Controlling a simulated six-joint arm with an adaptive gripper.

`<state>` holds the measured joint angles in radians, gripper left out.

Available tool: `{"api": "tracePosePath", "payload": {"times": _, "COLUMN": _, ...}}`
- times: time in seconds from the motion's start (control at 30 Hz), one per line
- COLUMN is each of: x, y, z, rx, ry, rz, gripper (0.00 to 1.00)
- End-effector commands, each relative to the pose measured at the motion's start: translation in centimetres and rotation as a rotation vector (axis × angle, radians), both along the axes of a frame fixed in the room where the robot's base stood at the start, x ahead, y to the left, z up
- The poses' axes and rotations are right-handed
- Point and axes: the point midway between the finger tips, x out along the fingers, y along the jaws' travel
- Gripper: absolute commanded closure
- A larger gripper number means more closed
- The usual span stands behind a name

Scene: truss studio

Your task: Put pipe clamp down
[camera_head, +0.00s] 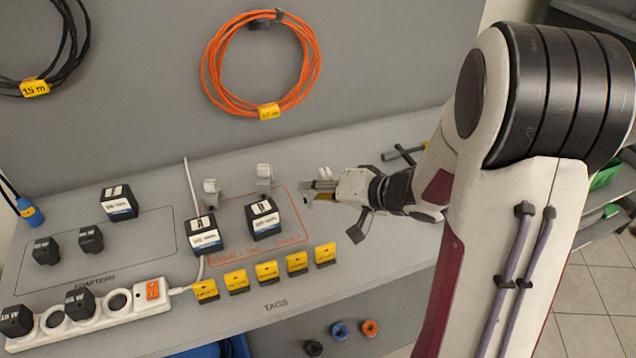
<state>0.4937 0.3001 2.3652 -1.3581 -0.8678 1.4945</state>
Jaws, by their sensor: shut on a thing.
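My gripper (311,190) reaches in from the right, above the shelf (330,290). It is shut on a small pale grey piece (325,173), which seems to be the pipe clamp. The piece is largely hidden by the fingers, and its shape is hard to make out. Two pale grey clip-like pieces stand on the shelf to the left of my gripper, one nearer to it (264,174) and one farther left (211,188).
Black adapters (265,215) and (204,234) stand left of my gripper, near an orange outline. Yellow tags (267,272) line the front. A power strip (120,303) lies front left. A dark bar (403,153) lies behind my arm. Bare shelf shows right of the tags.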

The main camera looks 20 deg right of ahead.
Motion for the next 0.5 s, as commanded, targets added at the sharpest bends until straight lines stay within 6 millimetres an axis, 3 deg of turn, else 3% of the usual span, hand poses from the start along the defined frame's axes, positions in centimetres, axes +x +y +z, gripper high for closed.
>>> {"api": "tracePosePath", "payload": {"times": 0.23, "x": 0.9, "y": 0.0, "z": -1.4, "rx": -0.002, "ry": 0.0, "rz": 0.011, "gripper": 1.0}}
{"api": "tracePosePath", "payload": {"times": 0.5, "x": 4.8, "y": -1.1, "z": -2.1, "rx": -0.008, "ry": -0.003, "rz": 0.055, "gripper": 1.0}}
